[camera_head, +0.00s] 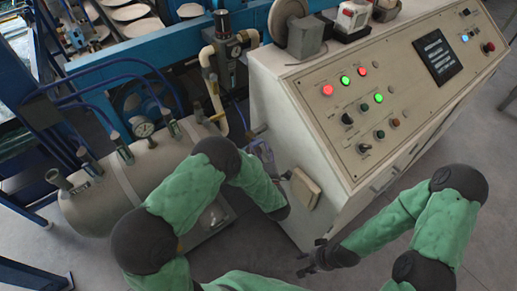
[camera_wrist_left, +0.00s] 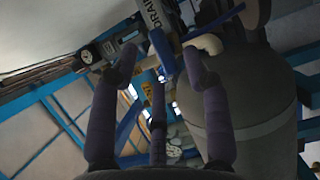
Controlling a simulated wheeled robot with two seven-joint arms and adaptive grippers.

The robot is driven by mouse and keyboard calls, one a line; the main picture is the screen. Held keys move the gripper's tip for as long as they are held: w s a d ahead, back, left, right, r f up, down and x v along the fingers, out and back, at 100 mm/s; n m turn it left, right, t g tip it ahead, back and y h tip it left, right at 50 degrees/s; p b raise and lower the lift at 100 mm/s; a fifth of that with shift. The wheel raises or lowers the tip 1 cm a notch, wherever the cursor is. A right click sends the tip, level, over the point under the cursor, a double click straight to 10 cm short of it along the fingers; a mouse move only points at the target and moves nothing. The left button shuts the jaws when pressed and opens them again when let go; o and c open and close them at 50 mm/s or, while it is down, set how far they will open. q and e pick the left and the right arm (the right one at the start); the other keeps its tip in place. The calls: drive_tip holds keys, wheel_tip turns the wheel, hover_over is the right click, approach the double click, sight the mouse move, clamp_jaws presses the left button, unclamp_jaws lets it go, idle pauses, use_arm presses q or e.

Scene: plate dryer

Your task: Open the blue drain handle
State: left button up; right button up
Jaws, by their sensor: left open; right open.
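In the left wrist view, a dark fitting with a white "DRAIN" label (camera_wrist_left: 155,16) is at the top, with a blue handle (camera_wrist_left: 161,48) below it. My left gripper (camera_wrist_left: 158,62) is open, its dark fingers spread on both sides of the blue handle. I cannot tell whether any finger touches it. In the head view my left arm reaches to the side of the beige control cabinet, and the handle cannot be made out clearly there. My right gripper (camera_head: 304,263) is open and empty, low in front of the cabinet.
The beige control cabinet (camera_head: 285,120) with lit buttons stands at the right. The tank also looms at right in the wrist view (camera_wrist_left: 260,105). Floor is clear at the lower right.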

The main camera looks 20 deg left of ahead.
sight(256, 142)
use_arm(q)
drive_tip(key=shift+x, duration=1.1)
clamp_jaws()
drive_tip(key=shift+b, duration=0.3)
